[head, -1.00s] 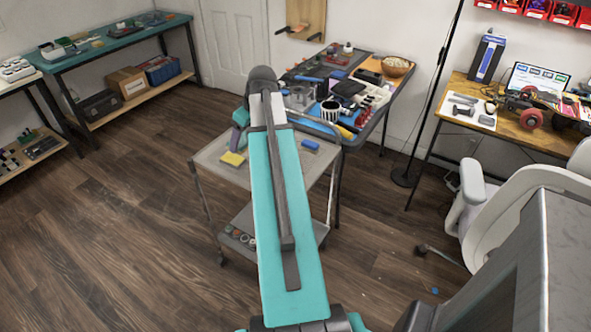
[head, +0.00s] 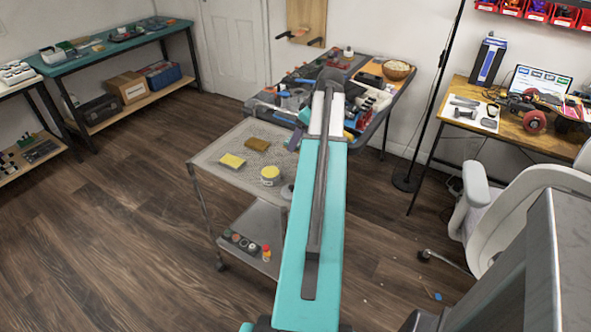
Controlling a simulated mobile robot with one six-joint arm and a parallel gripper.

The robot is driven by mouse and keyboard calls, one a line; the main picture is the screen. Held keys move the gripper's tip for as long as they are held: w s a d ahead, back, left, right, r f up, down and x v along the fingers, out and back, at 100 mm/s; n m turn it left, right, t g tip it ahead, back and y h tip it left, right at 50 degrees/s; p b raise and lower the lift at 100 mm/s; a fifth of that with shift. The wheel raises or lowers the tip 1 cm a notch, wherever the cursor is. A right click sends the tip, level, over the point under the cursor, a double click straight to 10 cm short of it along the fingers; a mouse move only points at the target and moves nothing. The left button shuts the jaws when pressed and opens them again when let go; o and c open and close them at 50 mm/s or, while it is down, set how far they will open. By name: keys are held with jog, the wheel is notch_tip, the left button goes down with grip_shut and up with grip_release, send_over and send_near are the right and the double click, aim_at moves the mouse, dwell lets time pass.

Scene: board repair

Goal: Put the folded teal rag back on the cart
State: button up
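The grey cart (head: 218,151) stands left of my arm. Its top holds a yellow sponge (head: 232,161), a brown pad (head: 257,144) and a round yellow-and-white tub (head: 270,175). I cannot make out the folded teal rag; the teal surface in front is my own arm. My arm reaches over the right side of the cart toward the cluttered workbench. A small purple-grey part of my gripper (head: 294,138) shows left of the arm's far end. Its fingertips, and anything between them, are hidden or too small to tell.
The cluttered workbench (head: 378,131) stands just behind the cart, with a bowl (head: 397,69) at its far right corner. A lamp stand (head: 428,110) and an office chair (head: 505,222) are on the right. The floor left of the cart is clear.

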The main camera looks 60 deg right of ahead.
jog(key=shift+f, duration=3.1)
jog(key=shift+f+p, duration=0.4)
jog(key=shift+f, duration=1.5)
jog(key=shift+f, duration=0.1)
jog(key=o, duration=0.9)
